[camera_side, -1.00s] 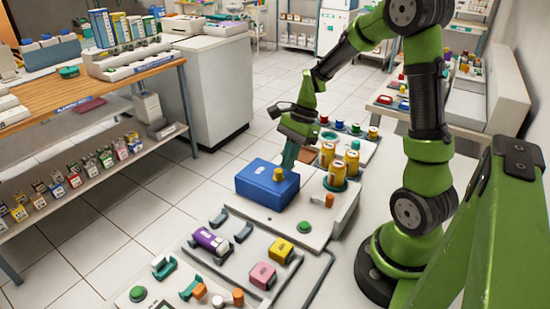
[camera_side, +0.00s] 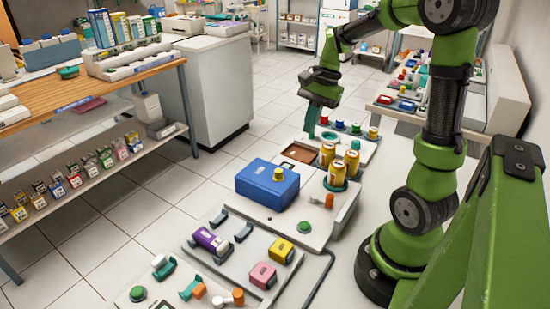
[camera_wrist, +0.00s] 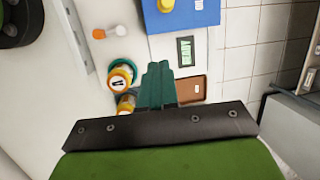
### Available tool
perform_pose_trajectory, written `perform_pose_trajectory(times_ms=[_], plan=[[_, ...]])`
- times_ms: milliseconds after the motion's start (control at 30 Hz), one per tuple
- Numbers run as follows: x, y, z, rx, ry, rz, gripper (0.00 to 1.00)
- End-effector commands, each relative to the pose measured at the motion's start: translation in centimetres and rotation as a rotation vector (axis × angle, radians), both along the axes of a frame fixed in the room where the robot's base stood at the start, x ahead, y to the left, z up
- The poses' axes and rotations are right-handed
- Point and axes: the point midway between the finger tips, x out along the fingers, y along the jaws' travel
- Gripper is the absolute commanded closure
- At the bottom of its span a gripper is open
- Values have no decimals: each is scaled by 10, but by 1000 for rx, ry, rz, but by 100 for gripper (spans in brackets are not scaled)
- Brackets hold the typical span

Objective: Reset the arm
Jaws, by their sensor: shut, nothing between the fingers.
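My gripper (camera_side: 311,121) is the dark green pair of fingers at the end of my green arm. It is shut and empty, raised above the far end of the white work panel (camera_side: 318,226). The fingers appear apart from all objects.
A blue box (camera_side: 267,184) with a yellow knob stands on the panel. A wooden bench (camera_side: 90,90) stands left, with open floor between.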

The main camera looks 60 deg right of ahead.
Motion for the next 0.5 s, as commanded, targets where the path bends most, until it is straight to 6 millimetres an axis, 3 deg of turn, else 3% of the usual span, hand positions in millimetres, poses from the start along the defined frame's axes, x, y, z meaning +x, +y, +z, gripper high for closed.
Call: perform_pose_trajectory(times_ms=[300, 500], plan=[[-23, 110, 35, -337, -379, 671, 100], [-49, 163, 49, -476, -580, 934, 100]])
